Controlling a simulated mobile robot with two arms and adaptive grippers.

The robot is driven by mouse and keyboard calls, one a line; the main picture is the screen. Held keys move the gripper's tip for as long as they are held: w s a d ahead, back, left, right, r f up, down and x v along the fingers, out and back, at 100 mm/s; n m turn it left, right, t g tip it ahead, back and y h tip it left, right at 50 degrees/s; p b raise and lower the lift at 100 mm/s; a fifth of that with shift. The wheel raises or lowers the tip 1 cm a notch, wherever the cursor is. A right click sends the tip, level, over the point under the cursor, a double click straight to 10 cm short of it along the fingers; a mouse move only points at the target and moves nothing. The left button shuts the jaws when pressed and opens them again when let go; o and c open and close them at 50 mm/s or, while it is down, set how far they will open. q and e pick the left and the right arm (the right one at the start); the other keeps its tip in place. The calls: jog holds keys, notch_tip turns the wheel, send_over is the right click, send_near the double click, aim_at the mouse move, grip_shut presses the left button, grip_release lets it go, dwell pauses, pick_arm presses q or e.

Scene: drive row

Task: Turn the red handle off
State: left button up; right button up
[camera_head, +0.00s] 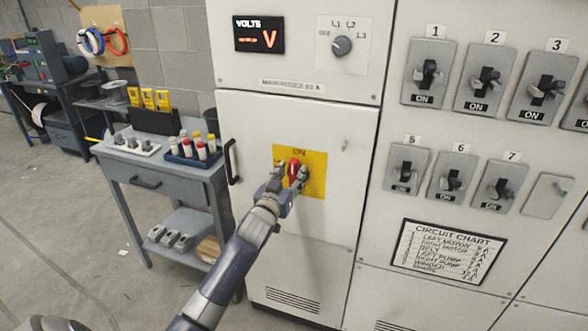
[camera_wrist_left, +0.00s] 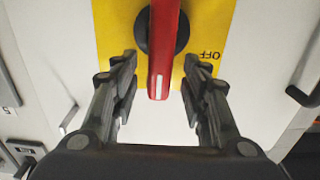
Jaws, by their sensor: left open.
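The red handle (camera_head: 294,168) sits on a yellow plate (camera_head: 316,160) on the white cabinet door, below the word ON. In the head view the handle looks upright. In the left wrist view the red handle (camera_wrist_left: 164,50) runs from a dark round hub to a tip with a white mark, and OFF shows on the yellow plate (camera_wrist_left: 207,30) beside it. My left gripper (camera_head: 290,178) is open at the handle. In the left wrist view its two fingers (camera_wrist_left: 160,95) stand on either side of the handle's tip, with gaps on both sides. My right gripper is not in view.
A black door pull (camera_head: 232,162) is left of the plate. Numbered breaker switches (camera_head: 428,76) and a circuit chart (camera_head: 447,252) are on the panel to the right. A grey cart (camera_head: 165,170) with tubes and yellow meters stands left. The floor (camera_head: 80,250) front left is largely clear.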

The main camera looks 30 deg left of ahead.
pick_arm(q)
jog(key=shift+x, duration=1.2)
jog(key=shift+w, duration=0.15)
grip_shut()
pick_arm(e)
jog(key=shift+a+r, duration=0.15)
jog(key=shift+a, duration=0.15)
